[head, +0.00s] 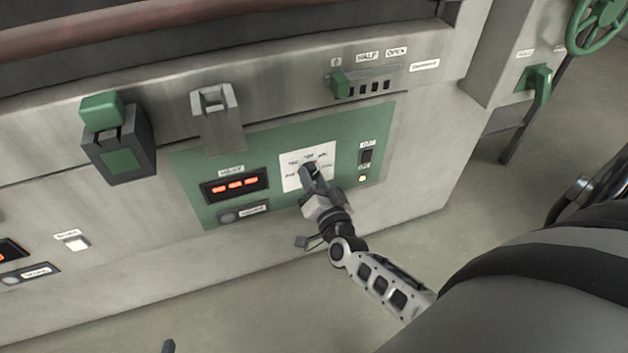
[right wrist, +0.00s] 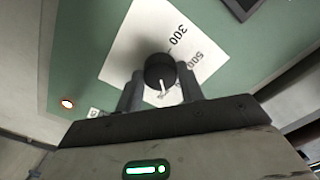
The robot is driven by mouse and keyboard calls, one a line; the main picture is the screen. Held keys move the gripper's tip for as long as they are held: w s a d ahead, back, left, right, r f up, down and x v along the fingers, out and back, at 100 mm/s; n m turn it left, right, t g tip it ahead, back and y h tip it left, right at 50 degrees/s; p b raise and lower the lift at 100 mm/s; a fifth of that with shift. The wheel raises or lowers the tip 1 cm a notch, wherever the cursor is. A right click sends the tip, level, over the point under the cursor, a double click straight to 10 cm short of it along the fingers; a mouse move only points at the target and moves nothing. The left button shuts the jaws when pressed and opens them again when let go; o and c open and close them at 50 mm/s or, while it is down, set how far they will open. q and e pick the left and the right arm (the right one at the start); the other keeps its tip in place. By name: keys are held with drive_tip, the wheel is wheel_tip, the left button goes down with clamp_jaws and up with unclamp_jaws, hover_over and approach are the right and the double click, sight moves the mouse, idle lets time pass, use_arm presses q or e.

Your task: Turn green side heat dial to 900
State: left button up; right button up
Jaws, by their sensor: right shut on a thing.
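The green side panel (head: 265,150) carries a white scale plate (head: 290,182) with a round black dial at its middle. In the right wrist view the dial (right wrist: 158,70) sits between the two fingers of my right gripper (right wrist: 162,92), which is shut on it. The dial's white pointer (right wrist: 163,88) points down in that view, toward the gripper body. The numbers 300 and 500 are readable on the plate (right wrist: 140,40); the scale beyond 500 is hidden by the gripper. In the head view my right gripper (head: 314,178) covers most of the dial.
A lit red display (head: 235,186) is left of the plate; a switch (head: 366,156) and small lamp (head: 362,178) are right. A green-handled selector (head: 340,84) is above. A green-capped box (head: 118,150) and grey bracket (head: 217,115) protrude. A dark tip shows at the bottom edge, possibly my left gripper.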

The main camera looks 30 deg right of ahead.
drive_tip(key=shift+m, duration=0.7)
drive_tip(key=o, duration=1)
